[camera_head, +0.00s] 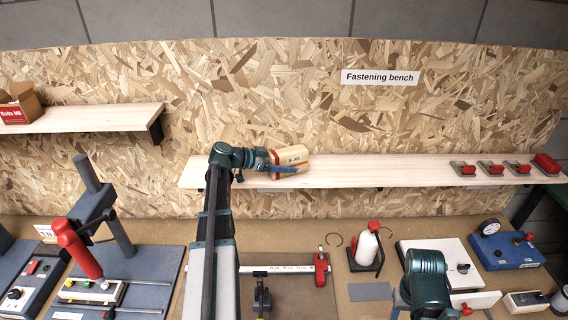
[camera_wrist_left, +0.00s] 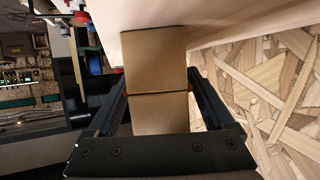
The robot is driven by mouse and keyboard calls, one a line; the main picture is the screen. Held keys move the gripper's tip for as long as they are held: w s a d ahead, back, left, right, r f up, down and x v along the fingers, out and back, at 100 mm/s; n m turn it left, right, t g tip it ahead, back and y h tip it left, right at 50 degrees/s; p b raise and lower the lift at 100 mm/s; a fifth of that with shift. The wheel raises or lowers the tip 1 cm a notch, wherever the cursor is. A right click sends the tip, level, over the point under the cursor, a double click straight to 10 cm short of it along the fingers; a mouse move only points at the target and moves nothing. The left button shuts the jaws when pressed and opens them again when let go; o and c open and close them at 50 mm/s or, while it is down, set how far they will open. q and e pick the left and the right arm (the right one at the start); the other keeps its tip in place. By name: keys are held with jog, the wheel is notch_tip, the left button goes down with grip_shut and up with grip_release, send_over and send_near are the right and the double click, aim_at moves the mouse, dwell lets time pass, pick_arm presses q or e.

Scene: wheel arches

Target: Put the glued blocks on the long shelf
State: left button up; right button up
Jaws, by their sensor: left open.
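The glued blocks (camera_head: 291,154), a tan pair with a small dark label, are at the left part of the long pale wooden shelf (camera_head: 400,169) and look set down on it. In the left wrist view the blocks (camera_wrist_left: 158,70) show two brown faces with a dark seam between them. The shelf board (camera_wrist_left: 225,25) lies right beside them. My left gripper (camera_head: 284,168) is open, with one finger on each side of the blocks; any small gap to them is hard to see. My right gripper is out of view; only part of its arm shows low at the right.
Several small red-and-grey items (camera_head: 490,167) and a red block (camera_head: 546,163) stand on the shelf's right end. Its middle is clear. A shorter shelf (camera_head: 90,118) holds a red-and-brown box (camera_head: 18,104). The bench below carries a white bottle (camera_head: 367,246) and several fixtures.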

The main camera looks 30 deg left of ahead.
pick_arm(q)
jog(key=p+v, duration=0.4)
jog(key=v, duration=0.7)
jog(key=shift+r, duration=0.25)
jog(key=shift+s+a+r, duration=0.1)
jog(key=shift+s+a, duration=0.15)
jog(key=shift+s, duration=0.15)
